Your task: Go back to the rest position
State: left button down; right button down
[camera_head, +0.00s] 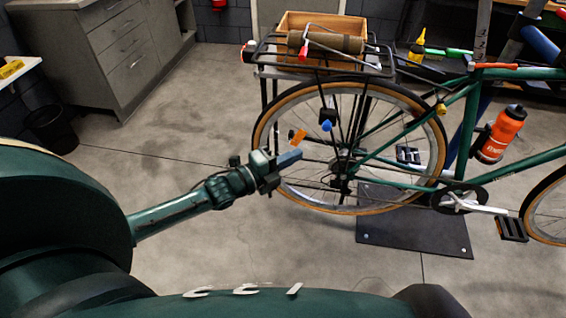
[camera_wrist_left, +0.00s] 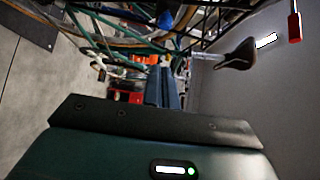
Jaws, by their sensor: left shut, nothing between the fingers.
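My left gripper (camera_head: 289,158) is in front of the bike's rear wheel in the head view, its fingers together and nothing between them. In the left wrist view the closed fingers (camera_wrist_left: 165,88) point towards the bike, which looks sideways there. The green bike (camera_head: 463,90) stands at the right of the head view. An orange tag (camera_head: 299,136) and a blue tag (camera_head: 326,125) show near the rear wheel, just beyond the gripper. I cannot tell whether the gripper touches the wheel. My right gripper is not seen.
A dark base plate (camera_head: 413,236) lies under the bike. A grey cabinet (camera_head: 105,50) and a black bin (camera_head: 52,128) stand at the left. The floor between is clear.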

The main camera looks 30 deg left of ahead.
pick_arm(q)
jog(key=shift+v, duration=1.3)
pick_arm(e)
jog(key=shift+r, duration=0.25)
